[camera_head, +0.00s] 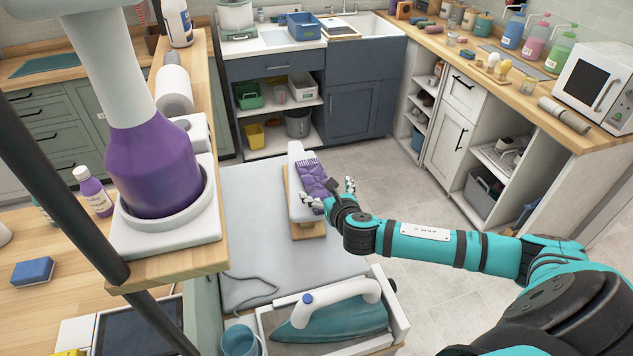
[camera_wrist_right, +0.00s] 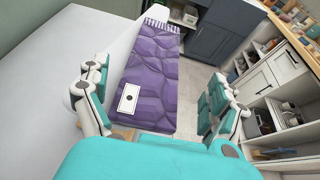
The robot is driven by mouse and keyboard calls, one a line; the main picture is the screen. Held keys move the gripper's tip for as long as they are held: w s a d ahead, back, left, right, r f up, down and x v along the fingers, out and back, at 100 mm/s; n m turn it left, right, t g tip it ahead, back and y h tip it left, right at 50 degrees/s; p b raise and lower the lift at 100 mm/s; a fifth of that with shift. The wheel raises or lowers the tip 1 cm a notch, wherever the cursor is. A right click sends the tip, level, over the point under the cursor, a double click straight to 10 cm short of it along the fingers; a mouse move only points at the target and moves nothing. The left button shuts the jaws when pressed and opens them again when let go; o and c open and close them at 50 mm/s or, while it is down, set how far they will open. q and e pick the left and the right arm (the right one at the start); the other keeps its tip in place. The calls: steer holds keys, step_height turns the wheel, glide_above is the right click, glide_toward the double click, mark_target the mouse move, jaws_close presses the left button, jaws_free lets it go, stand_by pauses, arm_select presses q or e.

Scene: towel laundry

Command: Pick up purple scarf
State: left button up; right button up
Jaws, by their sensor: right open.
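The purple scarf (camera_head: 311,174) lies on a narrow white sleeve board (camera_head: 296,153) with a wooden base, at the far right part of the grey-white work surface. In the right wrist view the scarf (camera_wrist_right: 152,75) lies flat, with a fringe at its far end and a white label near its close end. My right gripper (camera_head: 331,194) is at the scarf's near right side in the head view. In the right wrist view the right gripper (camera_wrist_right: 160,102) is open, its fingers apart on either side of the scarf's close end. My left gripper is not in view.
An iron (camera_head: 328,312) stands on a tray at the front of the surface. A large purple and white container (camera_head: 150,165) on a wooden shelf stands at the left. Counters with cabinets (camera_head: 453,145) line the back and right; the floor between is clear.

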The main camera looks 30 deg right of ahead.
mark_target(317, 184)
steer(key=x, duration=0.1)
steer(key=p+x, duration=0.1)
steer(key=x, duration=0.2)
steer(key=shift+w+a+r+p, duration=0.2)
steer(key=shift+w+a+p, duration=0.05)
steer(key=shift+w+p, duration=0.1)
steer(key=shift+w+f, duration=0.2)
steer(key=shift+w, duration=0.05)
steer(key=shift+s, duration=0.1)
steer(key=shift+c, duration=0.2)
steer(key=shift+c, duration=1.3)
steer(key=c, duration=0.9)
steer(key=shift+c, duration=0.7)
steer(key=shift+r, duration=0.15)
